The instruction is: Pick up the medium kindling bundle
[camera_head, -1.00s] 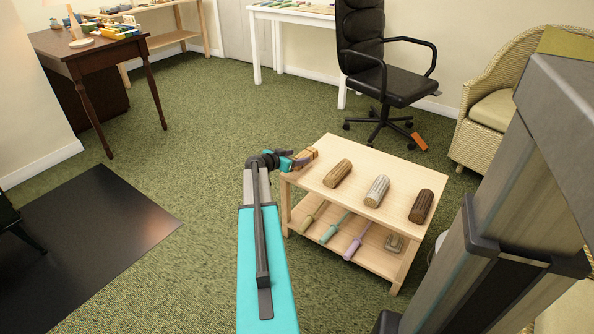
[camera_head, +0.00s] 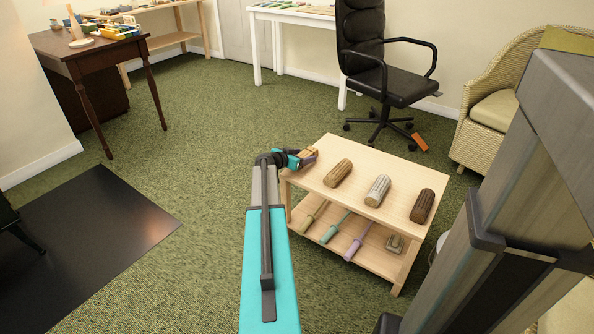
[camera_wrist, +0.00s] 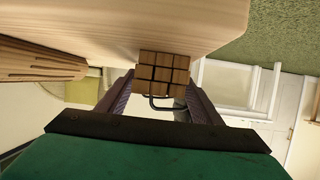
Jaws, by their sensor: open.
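A small light-brown kindling bundle (camera_head: 309,153) lies at the left end of the low wooden table. Its block of square stick ends (camera_wrist: 163,72) faces me in the wrist view, with a dark band around it. I cannot tell from its look alone that it is the medium one. My gripper (camera_head: 300,158) is open at that end of the table. In the wrist view its two fingers (camera_wrist: 160,92) reach along either side of the bundle's near end; contact cannot be told. The bundle's far part is hidden.
The table top (camera_head: 330,145) also bears a brown log-like piece (camera_head: 338,173), a pale grey one (camera_head: 377,191) and a dark brown one (camera_head: 422,205). Several handled tools (camera_head: 333,229) lie on the shelf below. An office chair (camera_head: 385,80) stands behind.

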